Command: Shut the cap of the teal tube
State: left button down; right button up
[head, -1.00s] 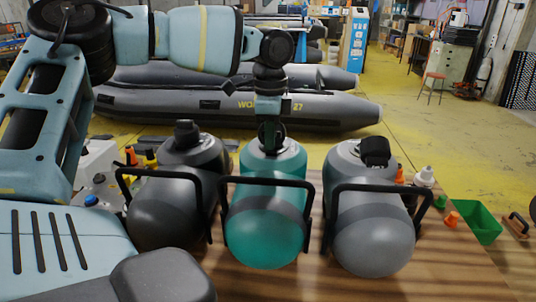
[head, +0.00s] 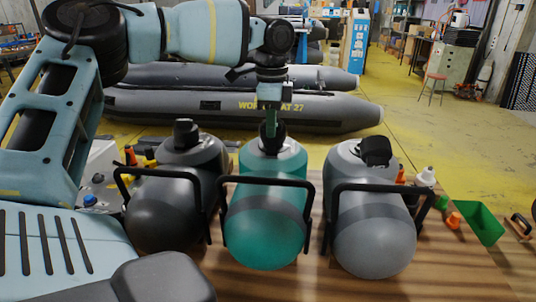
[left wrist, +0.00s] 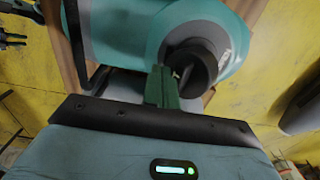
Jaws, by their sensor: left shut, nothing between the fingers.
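The teal tube (head: 265,235) lies in a black-framed rack on the wooden table, between two grey tubes. Its black cap (head: 271,141) stands at the far end on a pale collar. In the left wrist view the cap (left wrist: 190,62) looks like a round, hollow black piece on the teal end. My left gripper (head: 270,124) is above and just behind the cap, pointing down. Its green fingers (left wrist: 161,84) are shut and empty, right beside the cap's edge. I cannot tell whether they touch it. My right gripper is not in view.
A dark grey tube (head: 165,215) is on the left and a lighter grey tube (head: 370,240) on the right, each with a black cap. Grey inflatable boats (head: 220,105) lie behind the table.

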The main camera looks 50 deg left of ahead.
pick_arm(q)
jog(key=shift+w+a+r+b, duration=0.1)
jog(key=shift+w+a+b, duration=0.2)
jog(key=shift+w+a, duration=0.4)
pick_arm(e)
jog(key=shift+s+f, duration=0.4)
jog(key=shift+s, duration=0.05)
pick_arm(q)
jog(key=shift+d, duration=0.1)
jog(key=shift+w, duration=0.1)
jog(key=shift+w+a+f, duration=0.2)
jog(key=shift+w+a, duration=0.3)
jog(key=shift+w, duration=0.1)
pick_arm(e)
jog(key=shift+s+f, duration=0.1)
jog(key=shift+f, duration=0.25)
pick_arm(q)
jog(key=shift+a, duration=0.1)
jog(key=shift+w+b, duration=0.15)
jog(key=shift+b, duration=0.15)
